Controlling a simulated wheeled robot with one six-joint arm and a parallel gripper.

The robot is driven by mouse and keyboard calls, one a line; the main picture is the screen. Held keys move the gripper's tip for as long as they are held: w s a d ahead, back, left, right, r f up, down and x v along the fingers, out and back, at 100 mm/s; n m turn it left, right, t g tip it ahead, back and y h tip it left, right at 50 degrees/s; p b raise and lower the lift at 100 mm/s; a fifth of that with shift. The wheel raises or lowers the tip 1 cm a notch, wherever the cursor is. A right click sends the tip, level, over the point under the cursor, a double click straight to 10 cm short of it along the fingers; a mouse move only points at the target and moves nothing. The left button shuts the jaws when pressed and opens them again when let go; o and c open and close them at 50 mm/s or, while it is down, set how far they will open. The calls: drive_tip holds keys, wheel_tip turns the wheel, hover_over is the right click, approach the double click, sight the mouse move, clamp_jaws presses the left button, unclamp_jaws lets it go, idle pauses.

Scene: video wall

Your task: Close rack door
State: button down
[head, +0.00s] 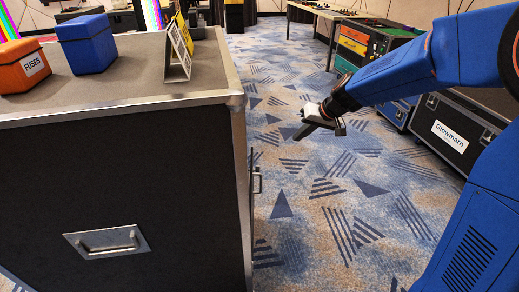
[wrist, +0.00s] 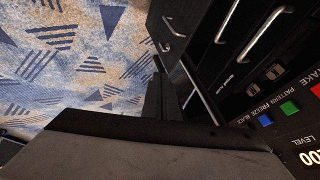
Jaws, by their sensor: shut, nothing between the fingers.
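A large black case with metal edges, which looks like the rack (head: 120,170), fills the left of the head view. A thin dark panel with a small metal handle (head: 257,181), probably the rack door, shows nearly edge-on at its right side. The wrist view shows a dark panel with a metal handle (wrist: 173,27), likely this door, beside the rack front with drawers and long silver handles (wrist: 264,32). My gripper (head: 318,124) is shut and empty, above the carpet to the right of the rack. Its fingers (wrist: 157,75) point toward the panel in the wrist view; contact cannot be told.
An orange fuse box (head: 24,66), a blue box (head: 87,44) and a yellow-white folded sign (head: 178,48) stand on the rack top. Black labelled cases (head: 450,125) stand at the right. Patterned carpet (head: 300,215) lies free between.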

drive_tip(key=w+a+f, duration=1.3)
drive_tip(key=a+f, duration=0.2)
drive_tip(key=f, duration=0.2)
drive_tip(key=shift+w+a+f+y, duration=0.3)
drive_tip(key=shift+a, duration=0.05)
drive_tip(key=shift+a, duration=0.1)
drive_tip(key=shift+n+g, duration=0.3)
drive_tip(key=shift+n, duration=0.3)
drive_tip(key=a, duration=0.5)
drive_tip(key=shift+s+a, duration=0.2)
drive_tip(key=shift+s, duration=0.05)
